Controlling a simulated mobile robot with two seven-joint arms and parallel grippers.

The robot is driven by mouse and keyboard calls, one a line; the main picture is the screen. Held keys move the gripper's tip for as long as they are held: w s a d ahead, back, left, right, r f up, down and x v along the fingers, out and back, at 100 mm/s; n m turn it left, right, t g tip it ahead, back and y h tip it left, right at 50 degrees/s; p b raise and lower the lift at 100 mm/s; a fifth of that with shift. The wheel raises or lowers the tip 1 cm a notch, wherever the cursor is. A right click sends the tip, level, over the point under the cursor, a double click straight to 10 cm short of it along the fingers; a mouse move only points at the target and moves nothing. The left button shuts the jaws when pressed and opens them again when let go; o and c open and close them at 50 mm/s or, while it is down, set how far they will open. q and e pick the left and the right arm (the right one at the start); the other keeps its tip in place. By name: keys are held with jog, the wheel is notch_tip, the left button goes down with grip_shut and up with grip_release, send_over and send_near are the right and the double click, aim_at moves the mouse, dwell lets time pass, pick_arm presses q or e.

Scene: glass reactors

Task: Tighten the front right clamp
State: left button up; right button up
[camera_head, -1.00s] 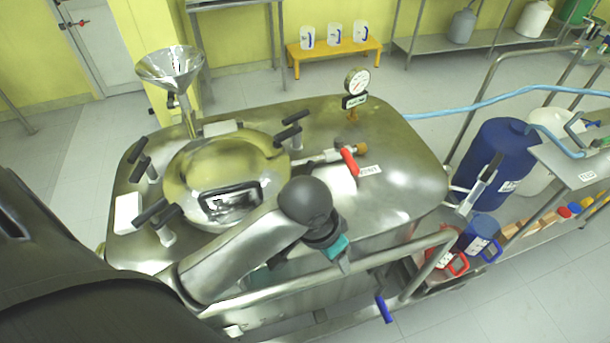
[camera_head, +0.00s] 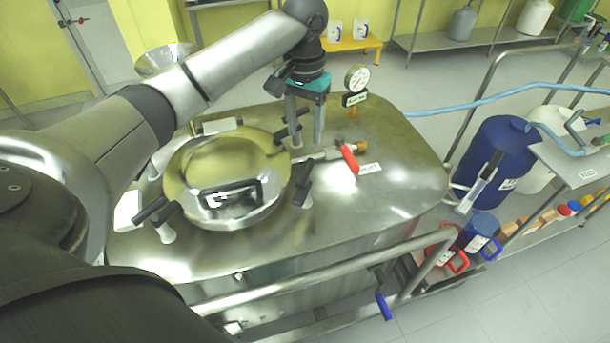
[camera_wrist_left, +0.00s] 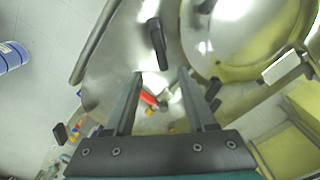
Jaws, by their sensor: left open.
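The front right clamp (camera_head: 304,184) stands beside the round lid (camera_head: 225,160) on the steel vessel, its black handle tilted up. In the left wrist view the clamp's black handle (camera_wrist_left: 157,42) lies beyond the fingertips, roughly in line with the gap between them. My left gripper (camera_head: 304,142) is open and empty, fingers pointing down over the vessel top behind and apart from this clamp. Its two fingers (camera_wrist_left: 160,72) also show in the wrist view. The back right clamp (camera_head: 292,127) is close by, partly hidden by a finger. My right gripper is not in view.
A red-handled valve (camera_head: 349,158) and a pressure gauge (camera_head: 357,78) stand right of the lid. The front left clamp (camera_head: 160,218) is at the lid's near left. A steel rail (camera_head: 330,268) runs along the front. The vessel top right of the valve is clear.

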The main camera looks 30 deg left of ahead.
aim_at(305, 171)
pick_arm(q)
notch_tip(305, 171, down, 15)
jog(key=shift+b, duration=1.1)
grip_shut()
